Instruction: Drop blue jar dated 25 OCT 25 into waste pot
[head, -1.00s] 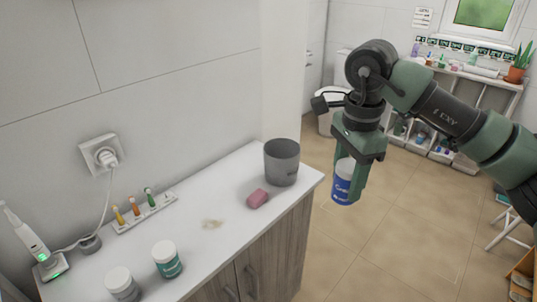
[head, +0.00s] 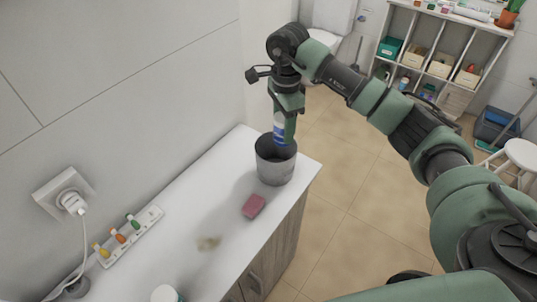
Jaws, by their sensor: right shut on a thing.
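The blue jar (head: 279,130) with a pale upper part is held in my right gripper (head: 283,125), which is shut on it. The jar is upright at the mouth of the grey waste pot (head: 274,170), and its lower end shows against the pot's dark inside. I cannot tell how far it is below the rim. The date on the jar is too small to read. The pot stands at the far end of the white counter. My left gripper is not in view.
A pink sponge or soap (head: 253,206) lies on the counter (head: 185,205) in front of the pot. A white lid (head: 165,294) shows at the bottom edge. A shelf unit (head: 440,50) stands at the back.

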